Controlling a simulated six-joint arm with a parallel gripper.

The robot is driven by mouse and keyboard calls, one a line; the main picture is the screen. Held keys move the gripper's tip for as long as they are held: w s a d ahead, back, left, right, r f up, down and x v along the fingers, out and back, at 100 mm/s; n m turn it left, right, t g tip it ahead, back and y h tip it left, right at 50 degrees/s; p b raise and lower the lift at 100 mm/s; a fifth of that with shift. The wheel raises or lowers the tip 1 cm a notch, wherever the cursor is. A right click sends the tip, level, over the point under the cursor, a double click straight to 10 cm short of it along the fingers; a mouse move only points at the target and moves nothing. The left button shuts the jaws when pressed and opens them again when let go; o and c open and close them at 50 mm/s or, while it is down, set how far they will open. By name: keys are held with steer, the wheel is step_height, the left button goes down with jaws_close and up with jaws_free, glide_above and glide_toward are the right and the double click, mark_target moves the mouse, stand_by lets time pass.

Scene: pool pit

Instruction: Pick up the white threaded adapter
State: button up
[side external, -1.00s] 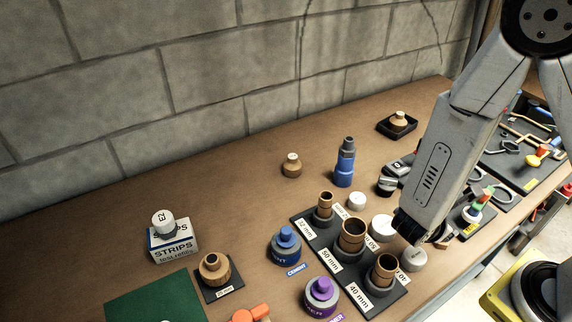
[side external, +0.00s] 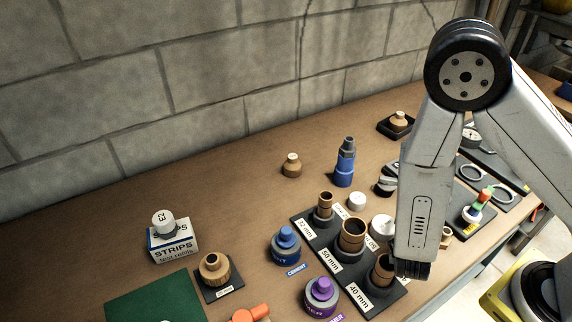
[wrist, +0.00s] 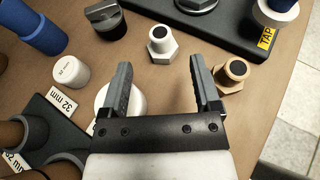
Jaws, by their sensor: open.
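The white threaded adapter (wrist: 160,48), a pale hex body with a dark round opening, stands on the bench in the wrist view. It lies just beyond my open fingertips, roughly centred between them. My gripper (wrist: 160,66) is empty, with one finger on each side of the picture's middle. In the side external view my gripper (side external: 412,270) points down beside the 40 mm socket, and my arm hides the white adapter there. A tan hex adapter (wrist: 233,74) stands right of my right finger; it also shows in the side view (side external: 446,238).
A white cap (wrist: 133,101) sits partly behind my left finger, and a smaller white cap (wrist: 70,71) is further left. The dark fitting rack (side external: 334,233) lies left of my gripper. A black tool board (wrist: 215,22) borders the adapter's far side.

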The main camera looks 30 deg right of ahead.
steer(key=shift+w+d+f, duration=0.2)
steer(key=shift+w+d, duration=0.05)
steer(key=shift+d, duration=0.15)
steer(key=shift+d, duration=0.1)
steer(key=shift+x, duration=2.55)
jaws_close()
